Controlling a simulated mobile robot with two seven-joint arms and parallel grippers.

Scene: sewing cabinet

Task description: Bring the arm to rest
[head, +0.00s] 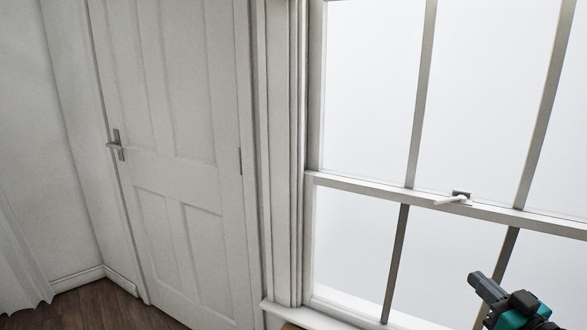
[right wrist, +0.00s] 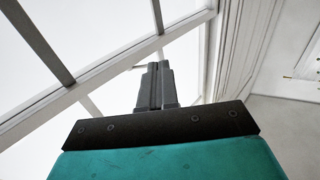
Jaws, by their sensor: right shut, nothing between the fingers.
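My right gripper (head: 487,287) is at the lower right of the head view, raised in front of the window. In the right wrist view its two dark fingers (right wrist: 156,84) are together, with nothing between them. The teal wrist body (right wrist: 165,160) fills the bottom of that view. My left gripper is in neither view.
A white sash window (head: 370,190) with a latch (head: 455,198) fills the right of the head view. A closed white panelled door (head: 175,150) with a metal handle (head: 116,145) stands to the left. Bare wooden floor (head: 90,308) shows at lower left, beside a sheer curtain (head: 18,265).

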